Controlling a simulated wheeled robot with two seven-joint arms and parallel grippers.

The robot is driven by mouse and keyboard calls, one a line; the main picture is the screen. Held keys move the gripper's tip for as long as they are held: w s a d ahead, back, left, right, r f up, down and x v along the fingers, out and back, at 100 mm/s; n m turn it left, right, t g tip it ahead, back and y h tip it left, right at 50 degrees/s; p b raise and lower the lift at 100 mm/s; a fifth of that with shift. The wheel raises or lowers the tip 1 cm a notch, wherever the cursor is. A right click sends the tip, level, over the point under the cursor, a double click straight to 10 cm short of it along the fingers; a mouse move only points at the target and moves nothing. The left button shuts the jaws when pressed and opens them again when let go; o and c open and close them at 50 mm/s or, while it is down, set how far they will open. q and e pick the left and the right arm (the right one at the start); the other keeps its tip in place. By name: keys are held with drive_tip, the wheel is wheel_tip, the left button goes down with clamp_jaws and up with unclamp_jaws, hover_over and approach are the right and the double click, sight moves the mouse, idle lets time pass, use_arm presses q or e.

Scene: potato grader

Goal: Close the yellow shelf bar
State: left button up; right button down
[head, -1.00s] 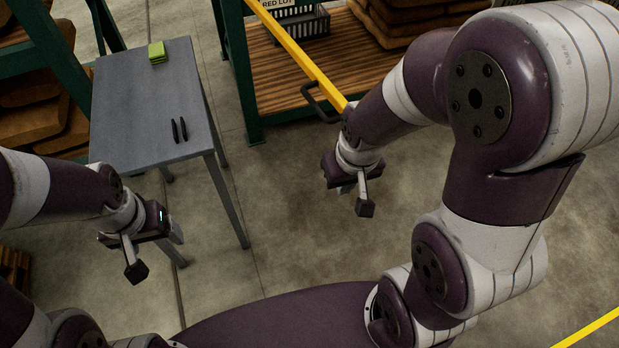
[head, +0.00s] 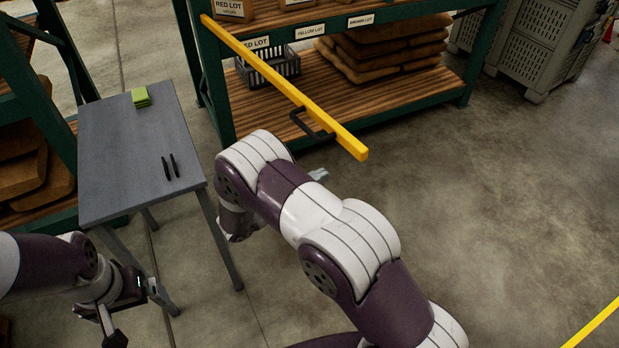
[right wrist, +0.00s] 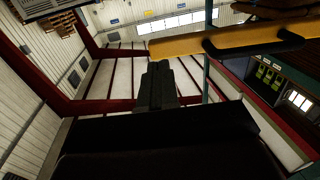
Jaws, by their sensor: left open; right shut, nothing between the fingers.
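The yellow shelf bar (head: 290,92) is attached near the left post of the green rack and stands swung out at an angle from the rack front. Its free end points towards me, and a black handle (head: 312,125) sits near that end. In the right wrist view the bar (right wrist: 230,38) and its handle (right wrist: 265,46) cross the top, beyond the fingers. My right gripper (right wrist: 157,78) is shut and empty; in the head view my arm hides most of it, below the bar's free end. My left gripper (head: 135,308) is open and empty, low at the left.
A grey table (head: 135,130) at the left holds green pads (head: 141,97) and two dark slim items (head: 171,166). The green rack (head: 215,85) carries a dark crate (head: 270,68) and brown sacks (head: 380,48). Grey bins (head: 535,40) stand at the back right. The right floor is clear.

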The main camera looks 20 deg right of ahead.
sight(356, 158)
drive_tip(key=x, duration=0.2)
drive_tip(key=p+x, duration=0.1)
drive_tip(key=x, duration=0.1)
drive_tip(key=p+x, duration=0.1)
drive_tip(key=x, duration=0.1)
drive_tip(key=shift+s+d+r, duration=0.2)
drive_tip(key=shift+d+r, duration=0.1)
drive_tip(key=shift+d, duration=0.1)
drive_tip(key=shift+w+d+f+p, duration=0.15)
drive_tip(key=shift+w+d+p, duration=0.2)
drive_tip(key=shift+d, duration=0.35)
